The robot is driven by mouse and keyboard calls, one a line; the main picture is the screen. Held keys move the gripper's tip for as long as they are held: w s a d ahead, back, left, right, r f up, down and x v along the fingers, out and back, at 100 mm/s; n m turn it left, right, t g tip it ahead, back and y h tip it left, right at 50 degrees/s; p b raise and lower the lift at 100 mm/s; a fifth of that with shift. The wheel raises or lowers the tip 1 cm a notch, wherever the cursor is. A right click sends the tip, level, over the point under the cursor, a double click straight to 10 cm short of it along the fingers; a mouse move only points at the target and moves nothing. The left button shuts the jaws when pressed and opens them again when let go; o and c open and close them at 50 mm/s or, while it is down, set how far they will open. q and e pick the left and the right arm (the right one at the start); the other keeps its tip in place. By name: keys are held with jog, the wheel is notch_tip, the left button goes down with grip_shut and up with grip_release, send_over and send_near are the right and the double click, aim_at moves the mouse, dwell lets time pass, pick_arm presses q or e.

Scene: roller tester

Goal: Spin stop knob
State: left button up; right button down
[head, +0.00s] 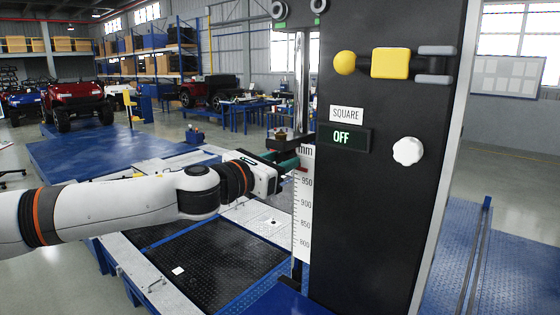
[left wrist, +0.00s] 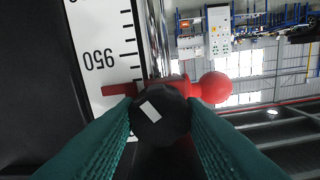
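The stop knob (left wrist: 160,115) is black with a white rectangular mark, seen end-on in the left wrist view. It sits in front of a red stop with a red ball (left wrist: 214,87) on its right, at the chrome rod (left wrist: 157,40). My left gripper (left wrist: 160,108) has a green finger on each side of the knob, and both seem to touch it. In the head view my left gripper (head: 288,153) is beside the scale (head: 305,205), near its upper end. The knob cannot be made out clearly there. The white mark looks tilted. My right gripper is not in view.
A black column (head: 375,230) stands right of the scale, with a yellow handle (head: 390,63), a white scalloped knob (head: 408,151) and a sign reading OFF (head: 341,138). A black tread plate (head: 205,265) lies below my left arm.

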pick_arm(q)
jog(key=shift+c, duration=0.9)
jog(key=n, duration=0.5)
jog(key=shift+n, duration=0.4)
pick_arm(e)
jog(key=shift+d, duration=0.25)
pick_arm(q)
jog(key=o, duration=1)
jog(key=shift+a, duration=0.1)
